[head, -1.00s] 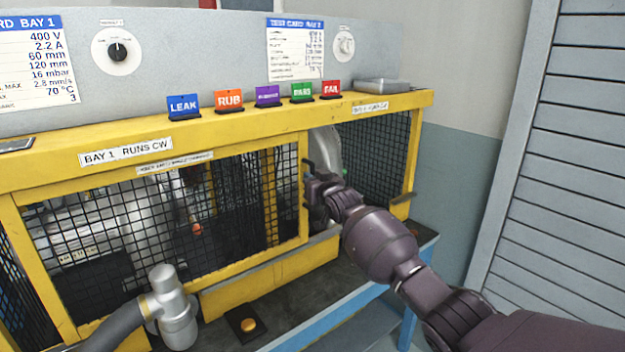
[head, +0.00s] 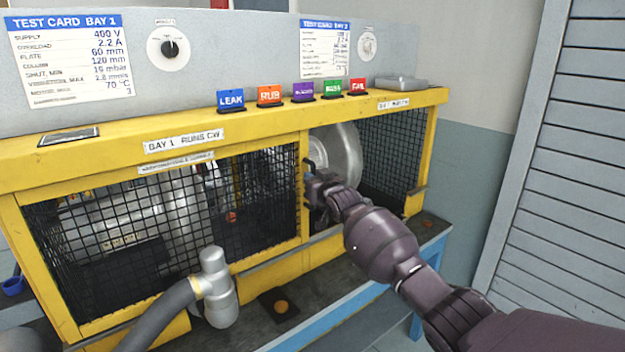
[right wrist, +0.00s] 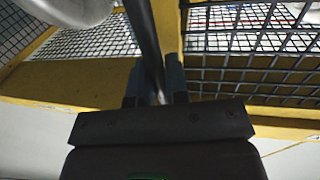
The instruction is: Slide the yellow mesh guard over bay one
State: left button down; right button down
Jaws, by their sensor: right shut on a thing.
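The yellow mesh guard (head: 262,205), a yellow frame with black wire mesh, stands upright across the front of bay one on the left of the bench in the head view. Silver machinery shows behind its mesh. Its black bar handle (head: 309,168) is at its right edge. My right gripper (head: 313,186) is shut on this handle; the right wrist view shows the dark bar (right wrist: 146,45) between the fingers. An open gap right of the guard shows a large grey round casing (head: 342,150).
Mesh (head: 392,150) covers the right end of bay two. An orange button (head: 281,306) is on the bench front. Coloured tags, including LEAK (head: 230,100), stand on the yellow top rail.

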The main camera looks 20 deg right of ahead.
jog(key=shift+a, duration=0.25)
jog(key=c, duration=1.1)
grip_release()
jog(key=shift+s+a, duration=0.1)
jog(key=shift+s, duration=0.05)
jog(key=shift+c, duration=0.2)
jog(key=s+d, duration=0.2)
jog(key=s, duration=0.8)
jog(key=shift+s+d, duration=0.15)
jog(key=shift+s, duration=0.1)
